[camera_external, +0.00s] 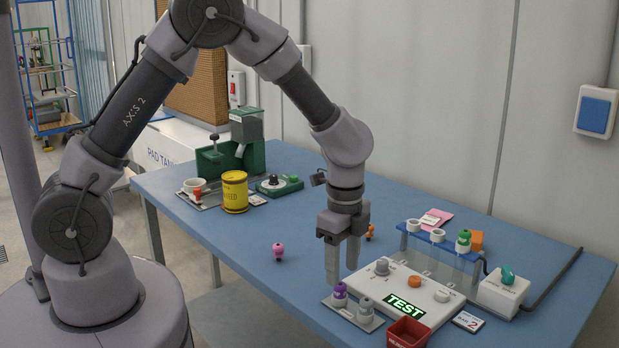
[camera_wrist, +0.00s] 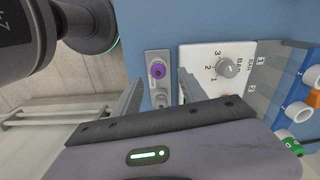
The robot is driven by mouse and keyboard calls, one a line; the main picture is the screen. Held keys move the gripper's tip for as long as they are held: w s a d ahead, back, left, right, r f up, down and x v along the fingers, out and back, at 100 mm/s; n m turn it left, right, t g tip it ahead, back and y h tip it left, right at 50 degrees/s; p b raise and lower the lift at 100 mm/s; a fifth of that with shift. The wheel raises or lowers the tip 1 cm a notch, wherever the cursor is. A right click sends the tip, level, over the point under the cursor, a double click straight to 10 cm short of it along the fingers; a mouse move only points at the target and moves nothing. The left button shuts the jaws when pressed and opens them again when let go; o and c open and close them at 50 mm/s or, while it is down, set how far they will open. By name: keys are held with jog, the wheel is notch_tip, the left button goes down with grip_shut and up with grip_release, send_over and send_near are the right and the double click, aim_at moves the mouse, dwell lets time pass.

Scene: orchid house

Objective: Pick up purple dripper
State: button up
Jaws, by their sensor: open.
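The purple dripper (camera_external: 340,293) stands upright on a small grey plate (camera_external: 352,316) near the table's front edge. A grey dripper (camera_external: 365,309) stands beside it on the same plate. In the wrist view the purple dripper (camera_wrist: 157,70) shows from above, on the plate (camera_wrist: 151,54), with the grey one partly hidden below it. My gripper (camera_external: 343,281) points down, open and empty. In the external view its fingertips are close to the purple dripper. In the wrist view my gripper's fingers (camera_wrist: 159,84) lie to either side of the plate. I cannot tell the exact height gap.
Right of the plate is a white panel (camera_external: 438,311) with knobs and a TEST display. A red bin (camera_external: 408,333) stands in front, a blue tube rack (camera_external: 440,241) behind. A pink dripper (camera_external: 278,252) and an orange one (camera_external: 370,232) stand on the table (camera_external: 240,232).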

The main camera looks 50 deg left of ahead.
aim_at(341, 284)
notch_tip(341, 284, down, 4)
jog(key=shift+s+a+b, duration=0.1)
jog(key=shift+b, duration=0.55)
jog(key=shift+s+r, duration=0.1)
jog(key=shift+c, duration=1.1)
grip_shut()
